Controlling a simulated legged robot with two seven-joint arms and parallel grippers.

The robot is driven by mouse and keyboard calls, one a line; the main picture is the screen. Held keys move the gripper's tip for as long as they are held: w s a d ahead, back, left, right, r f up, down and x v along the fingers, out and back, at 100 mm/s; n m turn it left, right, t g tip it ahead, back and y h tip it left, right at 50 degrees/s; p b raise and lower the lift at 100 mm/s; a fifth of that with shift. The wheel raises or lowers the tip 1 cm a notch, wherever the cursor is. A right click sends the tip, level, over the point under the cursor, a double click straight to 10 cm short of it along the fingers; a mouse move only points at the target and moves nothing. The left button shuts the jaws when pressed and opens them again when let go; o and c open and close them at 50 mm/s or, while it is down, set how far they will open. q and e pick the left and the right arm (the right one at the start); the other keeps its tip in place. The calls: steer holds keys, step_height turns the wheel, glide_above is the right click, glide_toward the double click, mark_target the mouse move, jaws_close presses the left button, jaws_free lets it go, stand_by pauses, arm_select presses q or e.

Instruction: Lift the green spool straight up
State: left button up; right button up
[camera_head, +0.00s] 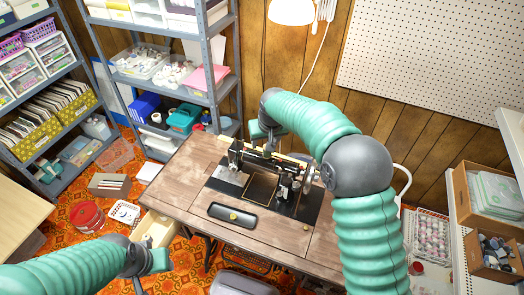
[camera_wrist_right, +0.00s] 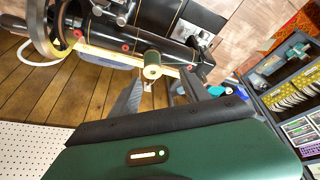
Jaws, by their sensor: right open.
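The green spool (camera_wrist_right: 152,66), with a pale end face, shows in the right wrist view at the black sewing machine (camera_wrist_right: 120,32). My right gripper (camera_wrist_right: 160,88) is open, with one dark finger on each side below the spool in the picture. The fingers look close to the spool but not closed on it. In the head view my right gripper (camera_head: 262,132) is behind the sewing machine (camera_head: 262,160), and I cannot pick out the spool there. My left gripper (camera_head: 150,264) is at lower left, away from the table; its jaws are unclear.
The machine sits on a wooden table (camera_head: 178,180). A black tray (camera_head: 222,210) with a small yellow thing lies at the table's front. Metal shelves (camera_head: 212,60) stand behind left, and a pegboard wall (camera_head: 430,60) behind right. The table's left part is clear.

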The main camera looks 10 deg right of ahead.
steer(key=f, duration=0.1)
steer(key=d+f, duration=0.1)
steer(key=f, duration=0.1)
steer(key=w+d+f, duration=0.1)
steer(key=f, duration=0.1)
steer(key=shift+d+p, duration=0.25)
steer(key=shift+p, duration=0.1)
steer(key=shift+w+a+f, duration=0.1)
steer(key=shift+a, duration=0.35)
steer(key=shift+a+r, duration=0.2)
steer(key=shift+a, duration=0.45)
steer(key=c, duration=0.4)
steer(key=shift+c, duration=1.3)
steer(key=shift+d, duration=0.35)
steer(key=c, duration=0.5)
arm_select(q)
steer(key=shift+s+d+r, duration=0.1)
steer(key=shift+d+r, duration=0.25)
steer(key=shift+d, duration=0.2)
steer(key=shift+s+d+r, duration=0.1)
steer(key=shift+d+r, duration=0.2)
steer(key=shift+d, duration=0.2)
arm_select(e)
steer(key=shift+d+f, duration=0.1)
steer(key=shift+d, duration=0.2)
jaws_close()
